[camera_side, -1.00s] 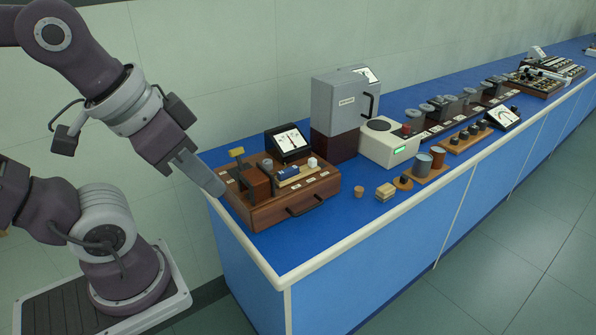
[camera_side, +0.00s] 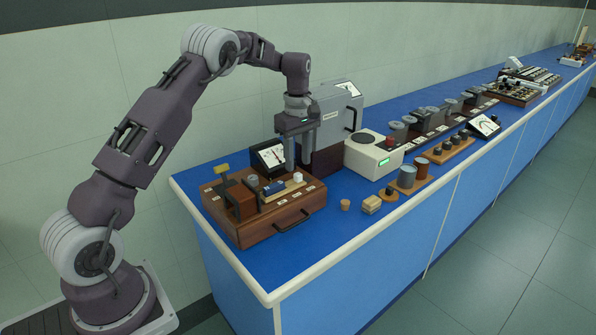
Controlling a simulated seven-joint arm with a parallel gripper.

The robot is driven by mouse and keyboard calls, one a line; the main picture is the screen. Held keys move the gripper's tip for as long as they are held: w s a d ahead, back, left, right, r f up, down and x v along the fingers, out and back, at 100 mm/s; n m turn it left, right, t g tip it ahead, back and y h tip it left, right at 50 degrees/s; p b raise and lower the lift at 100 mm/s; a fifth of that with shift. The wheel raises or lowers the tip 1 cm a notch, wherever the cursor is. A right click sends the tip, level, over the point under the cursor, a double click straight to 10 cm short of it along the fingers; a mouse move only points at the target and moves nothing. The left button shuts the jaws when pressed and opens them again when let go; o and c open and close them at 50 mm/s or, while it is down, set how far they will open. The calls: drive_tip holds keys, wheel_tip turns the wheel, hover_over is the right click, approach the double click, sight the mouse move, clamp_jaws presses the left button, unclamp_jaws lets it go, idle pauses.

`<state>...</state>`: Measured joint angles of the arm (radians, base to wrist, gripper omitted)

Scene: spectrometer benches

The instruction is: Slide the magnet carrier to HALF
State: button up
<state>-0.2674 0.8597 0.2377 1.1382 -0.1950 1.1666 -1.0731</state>
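A wooden box (camera_side: 270,228) with a dark front handle stands at the near left end of the blue bench. On its top, a pale rail carries a small blue block (camera_side: 274,187), which may be the magnet carrier, and a white knob (camera_side: 298,177) at its right. Several white labels line the front of the top; their words are too small to read, so I cannot tell which is HALF. My gripper (camera_side: 298,167) points down above the right rear of the box, close to the white knob. Its two fingers are apart, with nothing visible between them. Contact cannot be told.
A dial meter (camera_side: 269,157) stands behind the box, left of my fingers. A tall grey instrument (camera_side: 338,118) stands close behind my gripper. A white scale (camera_side: 373,156) is to the right. A small cork (camera_side: 345,204) and wooden blocks (camera_side: 372,204) lie in front.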

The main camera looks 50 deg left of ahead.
sight(298, 174)
wheel_tip(298, 174, down, 4)
drive_tip(key=shift+f, duration=0.1)
clamp_jaws()
idle(1.5)
